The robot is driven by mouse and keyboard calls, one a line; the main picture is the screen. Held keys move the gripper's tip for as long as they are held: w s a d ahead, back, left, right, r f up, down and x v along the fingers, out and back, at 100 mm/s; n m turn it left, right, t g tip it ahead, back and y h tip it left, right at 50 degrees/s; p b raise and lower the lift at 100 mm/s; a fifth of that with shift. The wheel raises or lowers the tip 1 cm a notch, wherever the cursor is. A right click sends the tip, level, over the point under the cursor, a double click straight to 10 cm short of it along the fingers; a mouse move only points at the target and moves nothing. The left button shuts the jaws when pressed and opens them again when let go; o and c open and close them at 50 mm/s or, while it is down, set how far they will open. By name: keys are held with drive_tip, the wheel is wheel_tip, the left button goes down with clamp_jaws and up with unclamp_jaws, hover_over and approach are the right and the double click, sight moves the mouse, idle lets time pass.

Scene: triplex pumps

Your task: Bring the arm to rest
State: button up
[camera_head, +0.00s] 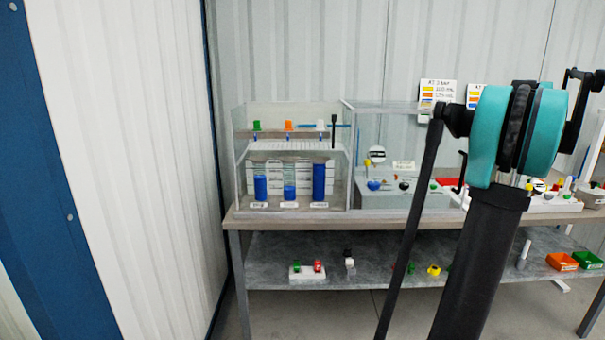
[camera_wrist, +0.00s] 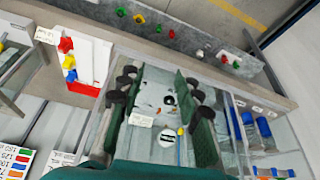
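My arm (camera_head: 480,245) rises in front of the bench at the right of the head view, with a black link and a teal joint. My gripper (camera_wrist: 158,85) shows in the wrist view with its two green-padded fingers spread wide. Nothing is held between them. The wrist camera looks down over the bench, and a grey panel box (camera_wrist: 150,100) with small knobs lies below, seen between the fingers. I cannot make out the gripper clearly in the head view.
A clear case with blue-filled cylinders (camera_head: 319,182) stands on the bench's left end. The grey box (camera_head: 405,196) sits beside it. A white tray with coloured valves (camera_wrist: 92,60) is nearby. The lower shelf (camera_head: 340,245) holds small parts and an orange bin (camera_head: 562,262). Corrugated walls stand behind and left.

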drive_tip(key=s+a+f, duration=0.3)
drive_tip(key=a+f, duration=0.4)
drive_tip(key=a, duration=0.5)
drive_tip(key=s+a+f, duration=0.3)
drive_tip(key=a+f, duration=0.4)
drive_tip(key=a, duration=0.5)
drive_tip(key=s+a+f+m, duration=0.1)
drive_tip(key=s+a+f, duration=0.7)
drive_tip(key=s+f, duration=0.1)
drive_tip(key=s+a+f+m, duration=0.1)
drive_tip(key=s+a+f, duration=0.7)
drive_tip(key=s, duration=0.4)
drive_tip(key=shift+s+f+h, duration=0.2)
drive_tip(key=shift+f+h, duration=0.2)
drive_tip(key=shift+f, duration=0.25)
